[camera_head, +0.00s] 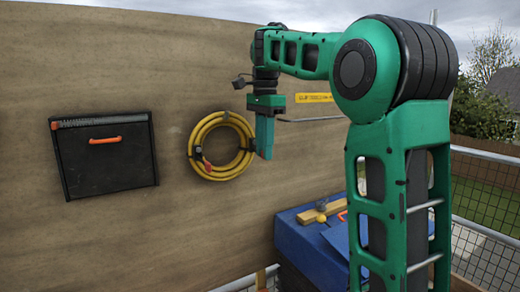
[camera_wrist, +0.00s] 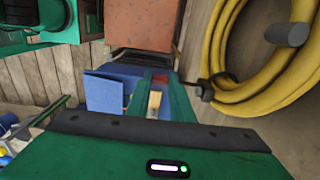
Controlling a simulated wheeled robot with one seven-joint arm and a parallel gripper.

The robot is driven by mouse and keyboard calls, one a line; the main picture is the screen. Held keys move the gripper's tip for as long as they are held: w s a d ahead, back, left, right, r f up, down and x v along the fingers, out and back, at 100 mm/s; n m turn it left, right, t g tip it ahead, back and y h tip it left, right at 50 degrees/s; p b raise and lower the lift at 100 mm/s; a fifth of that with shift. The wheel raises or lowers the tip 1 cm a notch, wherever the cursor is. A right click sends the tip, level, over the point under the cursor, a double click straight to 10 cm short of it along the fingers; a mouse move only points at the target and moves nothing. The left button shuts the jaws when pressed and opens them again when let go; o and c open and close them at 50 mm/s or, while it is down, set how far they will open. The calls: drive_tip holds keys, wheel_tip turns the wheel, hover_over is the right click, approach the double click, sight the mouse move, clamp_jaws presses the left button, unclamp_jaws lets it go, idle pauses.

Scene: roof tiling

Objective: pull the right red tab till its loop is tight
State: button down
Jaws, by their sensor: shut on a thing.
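A coil of yellow hose (camera_head: 193,147) hangs on the wooden wall; part of it shows at the right of the wrist view (camera_wrist: 222,45). Black loops go around the coil. The left red tab (camera_head: 207,166) hangs inside the ring. My gripper (camera_head: 264,156) points down at the coil's right edge, with a sliver of the right red tab (camera_head: 262,155) at its fingertips. In the wrist view my gripper (camera_wrist: 159,80) is shut on the tab, which is mostly hidden. A thin black strap runs from the fingers to a black buckle (camera_wrist: 205,90) beside the hose.
A black panel (camera_head: 108,165) with an orange handle is on the wall at left. A blue-covered table (camera_head: 300,245) with a wooden-handled tool (camera_head: 320,212) stands below right. A yellow label (camera_head: 314,98) is behind my arm. Wire fencing (camera_head: 485,190) is at right.

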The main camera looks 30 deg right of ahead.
drive_tip(key=shift+s, duration=1.05)
drive_tip(key=c, duration=1)
unclamp_jaws()
